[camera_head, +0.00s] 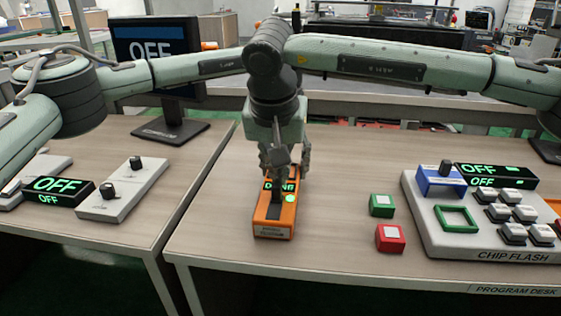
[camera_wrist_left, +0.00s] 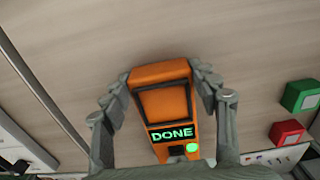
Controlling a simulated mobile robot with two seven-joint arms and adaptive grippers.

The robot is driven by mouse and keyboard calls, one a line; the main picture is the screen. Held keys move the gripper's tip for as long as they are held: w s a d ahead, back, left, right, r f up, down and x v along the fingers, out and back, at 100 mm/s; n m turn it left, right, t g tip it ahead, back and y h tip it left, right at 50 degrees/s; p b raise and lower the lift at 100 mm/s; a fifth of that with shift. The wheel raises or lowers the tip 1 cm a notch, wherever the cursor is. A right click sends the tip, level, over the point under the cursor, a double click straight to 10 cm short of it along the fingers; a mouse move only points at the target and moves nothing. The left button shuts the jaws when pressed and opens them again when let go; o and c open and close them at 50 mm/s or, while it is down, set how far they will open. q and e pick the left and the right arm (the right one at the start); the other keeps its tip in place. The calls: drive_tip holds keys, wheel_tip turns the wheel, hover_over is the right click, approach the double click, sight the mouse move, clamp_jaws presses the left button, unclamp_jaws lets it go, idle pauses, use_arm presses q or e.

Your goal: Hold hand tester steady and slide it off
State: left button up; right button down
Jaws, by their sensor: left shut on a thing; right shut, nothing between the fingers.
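My right gripper (camera_head: 279,172) is shut and empty, pointing down over the tester's top, and partly hides the display. Whether its tip touches the tester I cannot tell. The left gripper is largely hidden in the head view.
A green block (camera_head: 382,206) and a red block (camera_head: 390,238) lie right of the tester. The white CHIP FLASH panel (camera_head: 430,235) stands further right, with OFF displays and several switches. Lever boxes (camera_head: 125,195) stand on the left desk. Desk surface around the tester is clear.

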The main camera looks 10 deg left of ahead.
sight(277, 201)
drive_tip(key=shift+s, duration=0.1)
drive_tip(key=s, duration=0.4)
drive_tip(key=shift+s, duration=0.15)
use_arm(q)
drive_tip(key=shift+w, duration=0.1)
use_arm(e)
drive_tip(key=w, duration=0.4)
drive_tip(key=shift+w, duration=0.35)
drive_tip(key=v, duration=1)
drive_tip(key=shift+s, duration=0.15)
use_arm(q)
drive_tip(key=o, duration=1.4)
drive_tip(key=shift+c, duration=0.2)
